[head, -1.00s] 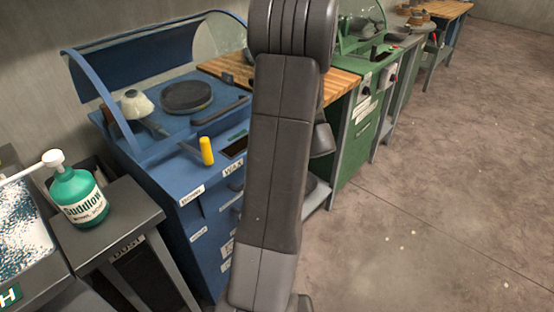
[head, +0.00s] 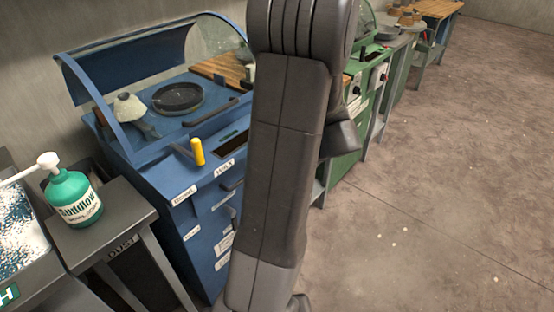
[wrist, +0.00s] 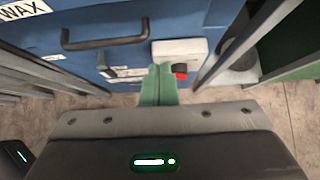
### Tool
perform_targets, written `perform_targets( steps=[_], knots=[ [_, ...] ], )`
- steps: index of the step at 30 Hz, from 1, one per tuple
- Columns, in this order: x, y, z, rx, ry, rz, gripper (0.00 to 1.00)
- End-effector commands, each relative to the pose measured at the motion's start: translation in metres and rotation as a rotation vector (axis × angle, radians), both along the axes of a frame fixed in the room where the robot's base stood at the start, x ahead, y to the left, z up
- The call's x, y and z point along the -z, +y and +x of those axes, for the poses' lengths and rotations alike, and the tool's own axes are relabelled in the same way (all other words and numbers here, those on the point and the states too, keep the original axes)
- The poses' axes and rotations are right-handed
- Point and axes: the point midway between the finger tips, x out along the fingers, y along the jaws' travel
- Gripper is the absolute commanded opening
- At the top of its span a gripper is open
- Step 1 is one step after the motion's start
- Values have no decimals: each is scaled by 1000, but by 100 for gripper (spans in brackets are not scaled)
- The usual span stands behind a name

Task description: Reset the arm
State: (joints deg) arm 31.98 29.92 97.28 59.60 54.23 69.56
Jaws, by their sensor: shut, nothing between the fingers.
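My gripper (wrist: 158,72) shows in the wrist view as two green fingers side by side, closed together with nothing between them. They point toward the front of the blue cabinet (wrist: 185,15), near a white box with a red switch (wrist: 180,55); I cannot tell how far apart they are. In the head view my dark arm stands upright across the middle, and the gripper is not visible there.
The blue cabinet (head: 170,180) with a clear hood, round dish (head: 178,97) and yellow handle (head: 197,151) stands left of my arm. A green bottle (head: 72,198) stands on a grey side table (head: 110,225). A green bench (head: 345,165) is behind. Open floor (head: 430,220) lies right.

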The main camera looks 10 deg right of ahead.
Motion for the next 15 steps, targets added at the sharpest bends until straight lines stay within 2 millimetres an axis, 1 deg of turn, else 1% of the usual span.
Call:
perform_targets(
  steps=[1,6,15],
  knots=[
    [-7,-4,-4,1,-1,-1,0],
    [-16,-11,-13,1,0,1,0],
    [-17,-12,-15,0,2,0,0]
  ],
)
